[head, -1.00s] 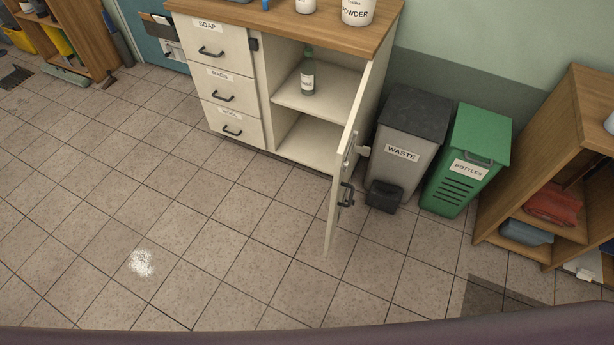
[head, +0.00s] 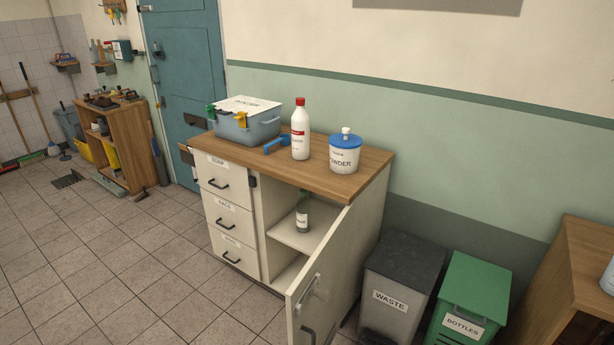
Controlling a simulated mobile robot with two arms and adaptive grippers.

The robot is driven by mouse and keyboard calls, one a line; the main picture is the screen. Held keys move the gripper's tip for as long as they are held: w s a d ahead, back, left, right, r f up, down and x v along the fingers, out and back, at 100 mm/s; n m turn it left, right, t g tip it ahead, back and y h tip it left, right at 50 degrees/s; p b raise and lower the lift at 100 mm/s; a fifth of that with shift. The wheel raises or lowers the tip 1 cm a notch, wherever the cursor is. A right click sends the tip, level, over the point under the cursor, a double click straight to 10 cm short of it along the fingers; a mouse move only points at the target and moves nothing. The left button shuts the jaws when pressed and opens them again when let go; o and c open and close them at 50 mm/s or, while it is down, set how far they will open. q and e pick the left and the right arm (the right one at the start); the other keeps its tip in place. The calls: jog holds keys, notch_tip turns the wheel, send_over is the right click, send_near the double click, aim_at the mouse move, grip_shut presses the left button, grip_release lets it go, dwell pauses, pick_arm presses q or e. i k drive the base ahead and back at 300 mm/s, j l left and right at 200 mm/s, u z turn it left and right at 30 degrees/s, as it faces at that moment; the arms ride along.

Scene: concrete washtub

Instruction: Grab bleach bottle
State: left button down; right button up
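A white bottle with a red cap and a red label band (head: 300,132) stands upright on the wooden top of the cabinet (head: 268,167); its label is too small to read, and it looks like the bleach bottle. Neither of my grippers shows in the head view.
A grey-blue bin with coloured clips (head: 246,122) and a blue object (head: 276,144) are left of the white bottle. A powder tub with a blue lid (head: 344,156) is right of it. Waste (head: 396,275) and bottles bins (head: 468,300) stand at right.

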aim_at(301, 120)
jog(key=i+l, duration=0.9)
jog(key=i, duration=0.1)
